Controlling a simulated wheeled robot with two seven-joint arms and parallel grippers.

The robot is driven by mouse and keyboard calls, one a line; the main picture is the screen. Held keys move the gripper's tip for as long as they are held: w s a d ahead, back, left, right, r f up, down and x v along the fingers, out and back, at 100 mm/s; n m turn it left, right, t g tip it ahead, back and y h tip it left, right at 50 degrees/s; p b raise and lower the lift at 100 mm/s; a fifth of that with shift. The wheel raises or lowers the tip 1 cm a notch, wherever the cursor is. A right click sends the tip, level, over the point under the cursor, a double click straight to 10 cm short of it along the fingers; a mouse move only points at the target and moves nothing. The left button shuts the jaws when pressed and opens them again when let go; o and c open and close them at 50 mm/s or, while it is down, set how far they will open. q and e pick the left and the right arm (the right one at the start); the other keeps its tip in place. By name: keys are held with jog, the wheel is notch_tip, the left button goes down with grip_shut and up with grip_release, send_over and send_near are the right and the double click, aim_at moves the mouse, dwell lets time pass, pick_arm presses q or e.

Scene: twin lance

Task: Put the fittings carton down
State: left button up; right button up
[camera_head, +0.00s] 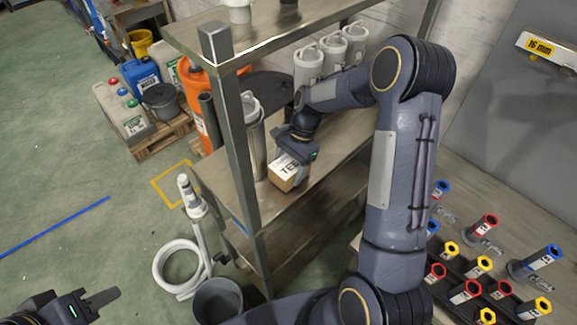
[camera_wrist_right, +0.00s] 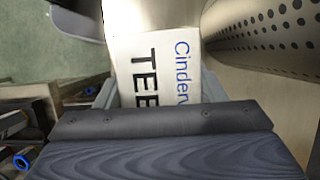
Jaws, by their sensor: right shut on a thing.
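The fittings carton (camera_head: 284,174) is a small brown box with a white label on top, lettered "TEE" in the right wrist view (camera_wrist_right: 160,70). My right gripper (camera_head: 297,159) is shut on it, with a finger along each side in the wrist view. The carton is over the middle board of the metal shelf (camera_head: 233,165), near its front edge. I cannot tell whether its underside touches the board. My left gripper (camera_head: 98,303) is at the lower left of the head view, far from the carton and partly cut off; its opening is unclear.
A perforated metal cylinder (camera_wrist_right: 265,25) stands close beside the carton, seen as a tall canister (camera_head: 254,140) in the head view. A shelf post (camera_head: 228,100) stands at the front left. Several white canisters (camera_head: 308,65) stand farther back. Colored fittings (camera_head: 465,290) fill the right table.

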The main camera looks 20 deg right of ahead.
jog(key=shift+f, duration=0.25)
jog(key=shift+f, duration=0.2)
jog(key=o, duration=1.2)
jog(key=shift+c, duration=0.2)
